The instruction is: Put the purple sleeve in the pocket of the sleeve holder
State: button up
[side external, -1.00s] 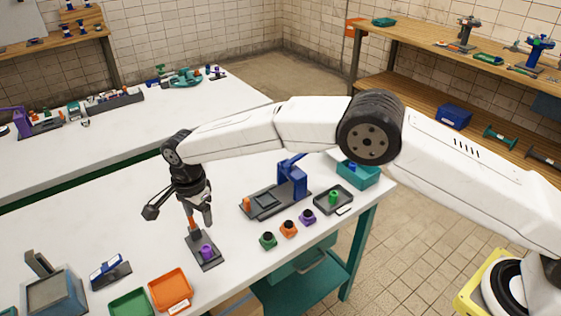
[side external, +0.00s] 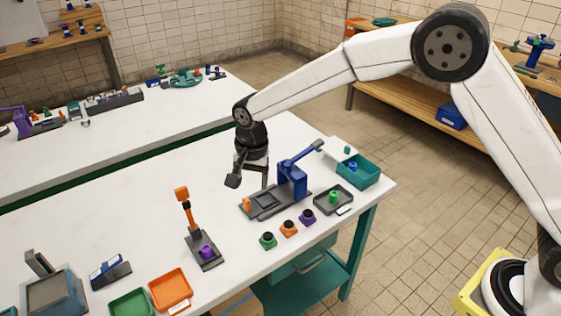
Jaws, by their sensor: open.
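The purple sleeve (side external: 206,251) stands upright on the near end of a small dark fixture (side external: 208,264) at the front middle of the white table. An orange-topped lever (side external: 185,205) rises from the fixture's far end. I cannot tell whether this fixture is the sleeve holder or whether the sleeve sits in a pocket. My gripper (side external: 260,178) is open and holds nothing visible. It is above the table, behind and to the right of the sleeve and apart from it. Its fingers are dark, small and partly hidden.
A blue lever fixture (side external: 292,181) stands close right of my gripper. A grey tray (side external: 320,205) and teal bin (side external: 366,177) are farther right. An orange tray (side external: 170,287) is front left.

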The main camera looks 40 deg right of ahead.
jog(key=s+d+r+n+t, duration=0.1)
jog(key=s+d+n, duration=0.8)
jog(key=s+d, duration=1)
jog(key=s, duration=0.4)
jog(key=shift+r+t, duration=0.3)
jog(key=shift+r, duration=0.1)
